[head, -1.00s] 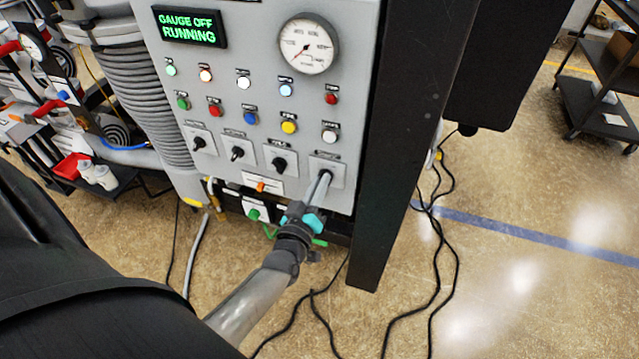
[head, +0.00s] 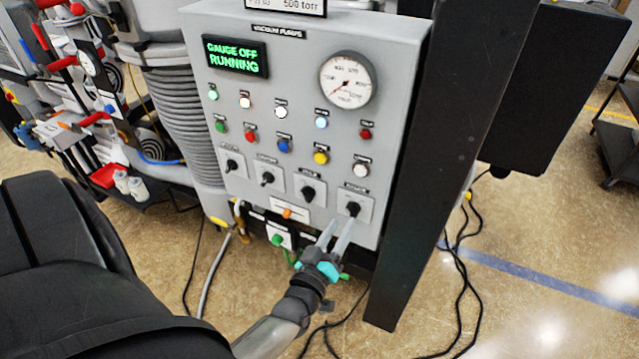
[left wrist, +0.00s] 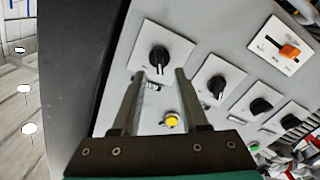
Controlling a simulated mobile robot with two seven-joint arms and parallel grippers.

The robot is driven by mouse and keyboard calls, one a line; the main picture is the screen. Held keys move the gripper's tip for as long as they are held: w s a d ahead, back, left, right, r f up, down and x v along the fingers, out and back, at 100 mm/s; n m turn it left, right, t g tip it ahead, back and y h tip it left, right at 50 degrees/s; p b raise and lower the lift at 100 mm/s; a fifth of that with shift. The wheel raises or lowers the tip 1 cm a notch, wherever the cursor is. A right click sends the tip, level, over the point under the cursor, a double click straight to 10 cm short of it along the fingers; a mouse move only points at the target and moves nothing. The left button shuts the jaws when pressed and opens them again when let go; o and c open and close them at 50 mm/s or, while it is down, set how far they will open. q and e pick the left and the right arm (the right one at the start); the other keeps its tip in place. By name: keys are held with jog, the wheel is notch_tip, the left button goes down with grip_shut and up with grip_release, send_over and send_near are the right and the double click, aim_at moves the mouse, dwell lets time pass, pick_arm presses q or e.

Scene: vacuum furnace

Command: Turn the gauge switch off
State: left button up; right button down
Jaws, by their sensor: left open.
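The grey control panel (head: 230,110) carries a row of black rotary switches. The rightmost one (head: 353,209) in the head view is the one nearest my left gripper (head: 341,221); I cannot read its label. It also shows in the left wrist view (left wrist: 159,59), just beyond and between the two fingertips. My left gripper (left wrist: 160,74) is open and empty, its fingers pointing at this switch and apart from it. The green display (head: 235,56) on the panel reads "GAUGE OFF RUNNING". My right gripper is not in view.
The other black switches (head: 308,192) lie to the left in the row. Coloured buttons (head: 321,158) and a dial gauge (head: 347,80) are above. An orange slider (head: 287,214) sits below. A black post (head: 430,170) stands close at the right.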

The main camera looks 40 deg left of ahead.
pick_arm(q)
jog(key=b+v, duration=0.1)
jog(key=v, duration=1)
jog(key=shift+s+d, duration=0.2)
jog(key=shift+s, duration=0.1)
jog(key=s+d+f+m+g+h+b, duration=0.2)
jog(key=s+f+g+b, duration=0.15)
jog(key=f, duration=0.85)
jog(key=s+d+f+m+g+h+b, duration=0.1)
jog(key=s+d+f+m+g+b, duration=0.2)
jog(key=f, duration=0.9)
jog(key=s+d+f+m+g+h+b, duration=0.2)
jog(key=f+b, duration=0.2)
jog(key=f, duration=0.8)
jog(key=s+a+f+m+g+y+b, duration=0.1)
jog(key=s+f+m+g+b, duration=0.3)
jog(key=s+f, duration=1.3)
jog(key=g+b, duration=0.3)
jog(key=g, duration=0.1)
jog(key=shift+a+f, duration=0.35)
jog(key=shift+a, duration=0.05)
jog(key=shift+s, duration=0.15)
